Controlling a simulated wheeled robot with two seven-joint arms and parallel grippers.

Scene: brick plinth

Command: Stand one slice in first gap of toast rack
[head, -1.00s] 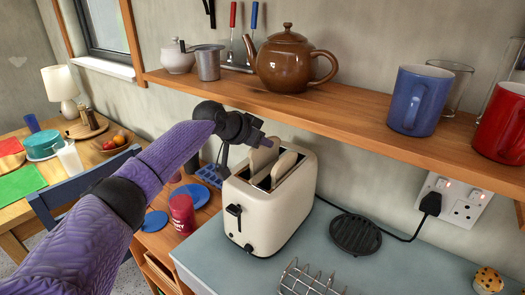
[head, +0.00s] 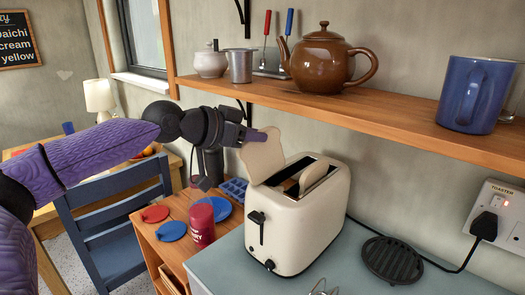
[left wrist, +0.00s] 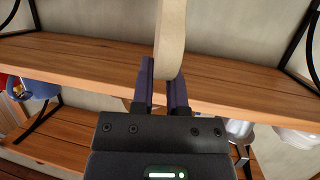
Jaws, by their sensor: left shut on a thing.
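My left gripper (head: 250,136) is shut on a slice of bread (head: 264,158), which it holds upright just above the left end of the cream toaster (head: 297,220). The slice also shows edge-on between the fingers in the left wrist view (left wrist: 170,40). A second slice (head: 314,175) stands in a toaster slot, its top showing. The toast rack (head: 322,290) shows only as a bit of wire at the bottom edge of the head view; its gaps are out of view. My right gripper is not in view.
A wooden shelf (head: 370,118) with a brown teapot (head: 325,60) and a blue mug (head: 474,95) runs above the toaster. A black trivet (head: 392,260) and a power cord lie to the right. A red jar (head: 202,226) stands on the lower wooden unit at left.

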